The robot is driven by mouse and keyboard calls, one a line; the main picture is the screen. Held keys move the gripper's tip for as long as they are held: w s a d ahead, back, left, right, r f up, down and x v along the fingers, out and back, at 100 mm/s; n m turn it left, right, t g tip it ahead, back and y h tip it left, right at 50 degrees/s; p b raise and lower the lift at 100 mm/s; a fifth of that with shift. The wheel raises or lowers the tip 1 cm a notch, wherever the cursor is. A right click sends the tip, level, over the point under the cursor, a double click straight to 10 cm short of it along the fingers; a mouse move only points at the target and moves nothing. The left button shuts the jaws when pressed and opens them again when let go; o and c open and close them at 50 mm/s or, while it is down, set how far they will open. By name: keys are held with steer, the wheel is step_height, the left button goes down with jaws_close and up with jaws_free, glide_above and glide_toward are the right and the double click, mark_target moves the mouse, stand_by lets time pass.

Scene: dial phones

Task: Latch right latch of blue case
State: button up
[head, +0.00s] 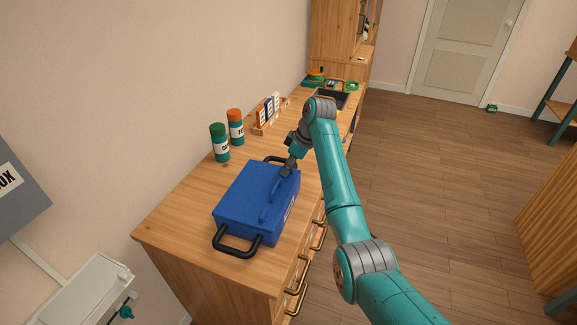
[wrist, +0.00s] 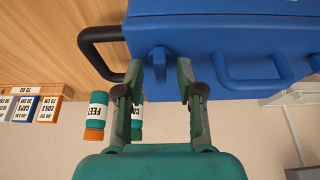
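The blue case (head: 243,204) stands on the wooden counter, with black handles at its ends. It also fills the top right of the wrist view (wrist: 220,30), where its blue carrying handle (wrist: 250,84) shows. A blue latch (wrist: 157,54) sticks out of the case near the black handle (wrist: 86,46). My gripper (wrist: 172,72) is open, with a gap between its fingertips. The left fingertip is close to the latch; I cannot tell if they touch. In the head view my gripper (head: 287,173) is over the case's far right part and hides the latch.
A green-capped bottle (head: 219,143) and an orange-capped bottle (head: 236,127) stand behind the case by the wall. Drawer handles (head: 303,270) stick out at the front.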

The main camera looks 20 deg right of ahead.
jaws_close()
stand_by(0.4)
steer(key=m, duration=0.2)
steer(key=m+t+h, duration=0.1)
steer(key=m, duration=0.1)
steer(key=shift+s+a+m+t, duration=0.1)
steer(key=shift+a+m+t, duration=0.05)
steer(key=shift+m+t, duration=0.2)
steer(key=m+h, duration=0.2)
steer(key=m, duration=0.2)
steer(key=shift+a+m, duration=0.1)
steer(key=shift+m, duration=0.25)
steer(key=m, duration=0.2)
steer(key=m+h, duration=0.1)
steer(key=m, duration=0.1)
steer(key=shift+a+h, duration=0.1)
steer(key=shift+h, duration=0.2)
steer(key=shift+m+h, duration=0.8)
steer(key=shift+m, duration=1.4)
